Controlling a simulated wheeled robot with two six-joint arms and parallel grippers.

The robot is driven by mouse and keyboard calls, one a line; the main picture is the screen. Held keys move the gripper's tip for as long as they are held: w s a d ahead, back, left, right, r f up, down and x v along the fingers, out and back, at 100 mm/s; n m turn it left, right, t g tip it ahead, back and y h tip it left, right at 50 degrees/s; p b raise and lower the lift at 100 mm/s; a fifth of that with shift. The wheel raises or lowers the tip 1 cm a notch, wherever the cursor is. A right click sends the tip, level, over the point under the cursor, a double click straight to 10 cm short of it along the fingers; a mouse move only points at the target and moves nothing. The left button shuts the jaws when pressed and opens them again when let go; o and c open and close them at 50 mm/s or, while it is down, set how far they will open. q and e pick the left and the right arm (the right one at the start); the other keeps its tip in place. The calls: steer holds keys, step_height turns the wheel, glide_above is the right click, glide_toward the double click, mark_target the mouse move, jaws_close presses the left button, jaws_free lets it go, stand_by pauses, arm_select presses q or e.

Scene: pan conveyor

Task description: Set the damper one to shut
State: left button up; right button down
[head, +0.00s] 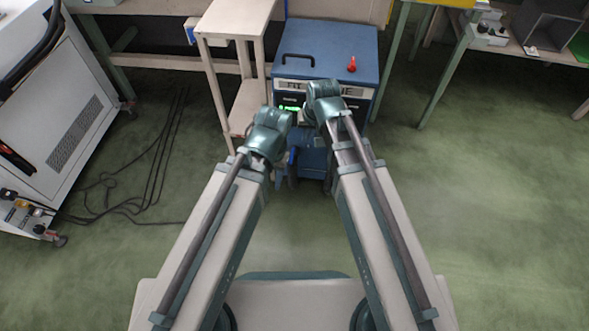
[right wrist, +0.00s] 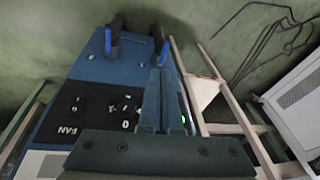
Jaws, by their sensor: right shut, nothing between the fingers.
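A blue machine (head: 325,52) stands ahead in the head view, with a red knob (head: 351,65) and a black handle (head: 298,60) on top. Its front carries a pale label strip and a green-lit display (head: 290,108). In the right wrist view its dark control panel (right wrist: 98,108) shows white marks and the word FAN. I cannot tell which part is damper one. My right gripper (right wrist: 157,75) is shut and empty, over the machine beside the panel. My left arm's wrist (head: 268,132) is just left of the machine's front; its fingers are not clearly seen.
A pale wooden stand (head: 236,70) is close on the machine's left. A white cabinet (head: 62,125) with black cables (head: 150,180) on the floor stands at the far left. A green-legged table (head: 440,75) is at the right. The green floor (head: 480,220) at right is clear.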

arm_select(q)
step_height(320, 180, down, 8)
steer(key=b, duration=0.5)
steer(key=shift+b, duration=0.4)
arm_select(e)
steer(key=w+f+m+t, duration=0.1)
steer(key=w+f, duration=0.3)
steer(key=f, duration=0.3)
steer(key=shift+d+f+y, duration=0.15)
steer(key=shift+f+y, duration=0.1)
steer(key=shift+y, duration=0.05)
arm_select(q)
steer(key=shift+f, duration=0.15)
arm_select(e)
steer(key=b, duration=1.1)
glide_above(292, 158)
steer(key=s+d, duration=0.1)
steer(key=d, duration=0.2)
step_height(292, 158, down, 10)
arm_select(q)
step_height(292, 158, down, 13)
steer(key=b, duration=0.1)
steer(key=shift+r+b, duration=0.2)
steer(key=shift+b, duration=0.15)
arm_select(e)
steer(key=a+f, duration=0.2)
steer(key=shift+a+f, duration=0.1)
steer(key=shift+f, duration=0.25)
